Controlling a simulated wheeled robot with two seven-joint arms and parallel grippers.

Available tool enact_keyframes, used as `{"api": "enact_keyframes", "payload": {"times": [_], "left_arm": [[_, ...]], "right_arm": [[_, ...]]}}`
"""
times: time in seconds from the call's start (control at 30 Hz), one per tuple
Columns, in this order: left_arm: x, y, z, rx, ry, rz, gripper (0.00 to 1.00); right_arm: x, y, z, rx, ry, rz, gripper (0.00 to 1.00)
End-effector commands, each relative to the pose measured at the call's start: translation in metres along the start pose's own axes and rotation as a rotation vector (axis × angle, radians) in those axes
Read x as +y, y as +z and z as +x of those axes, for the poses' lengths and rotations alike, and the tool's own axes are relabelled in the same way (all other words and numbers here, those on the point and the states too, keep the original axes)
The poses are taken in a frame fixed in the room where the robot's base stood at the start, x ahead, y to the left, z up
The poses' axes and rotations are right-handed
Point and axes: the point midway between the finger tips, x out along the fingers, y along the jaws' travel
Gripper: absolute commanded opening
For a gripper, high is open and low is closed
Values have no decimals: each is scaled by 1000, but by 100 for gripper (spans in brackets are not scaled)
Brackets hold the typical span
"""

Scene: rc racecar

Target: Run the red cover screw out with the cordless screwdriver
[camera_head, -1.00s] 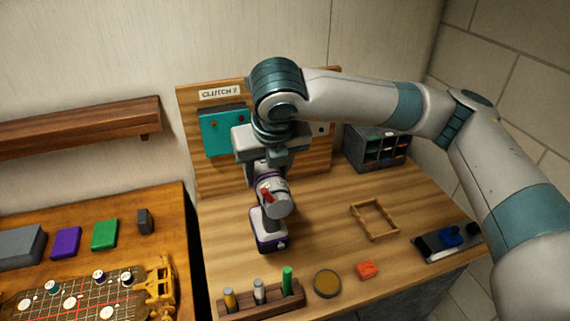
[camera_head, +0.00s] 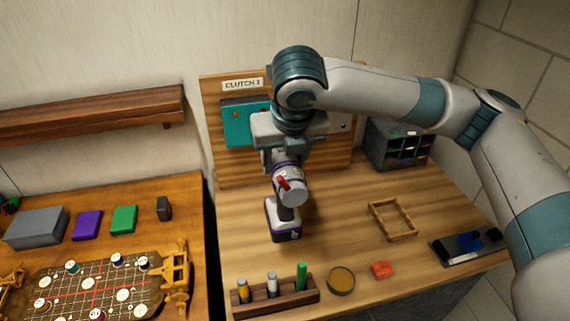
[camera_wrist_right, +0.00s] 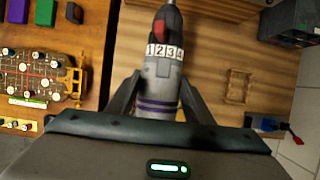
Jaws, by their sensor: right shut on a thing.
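My right gripper (camera_head: 284,158) is shut around the grey and purple cordless screwdriver (camera_head: 290,188), in front of the upright wooden board. The screwdriver's battery foot (camera_head: 285,232) hangs low over the table, and a red switch shows on the body. In the right wrist view the screwdriver (camera_wrist_right: 163,68) lies between both fingers, with a "1234" band and its nose pointing away toward the board. The teal cover (camera_head: 238,128) on the board is partly hidden by my arm. Small screw heads show on it, but I cannot surely tell the red one. The screwdriver tip is hidden in the head view.
A wooden rack (camera_head: 277,298) with several tools, a round dish (camera_head: 341,280), a red block (camera_head: 382,270), a wooden frame (camera_head: 393,219) and a black tray (camera_head: 469,248) lie on the table. A dark bin (camera_head: 398,147) stands behind.

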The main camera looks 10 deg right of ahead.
Motion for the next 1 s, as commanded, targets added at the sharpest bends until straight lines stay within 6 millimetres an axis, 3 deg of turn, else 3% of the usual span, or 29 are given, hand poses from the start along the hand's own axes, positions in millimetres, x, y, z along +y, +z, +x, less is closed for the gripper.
{"api": "enact_keyframes", "payload": {"times": [0.7, 1.0], "left_arm": [[-2, 2, 16, 0, -2, 1, 31], [-2, 1, 5, 0, -2, 0, 31]], "right_arm": [[0, 39, 15, -5, 2, 1, 6], [0, 54, 18, -4, 2, 1, 6]]}}
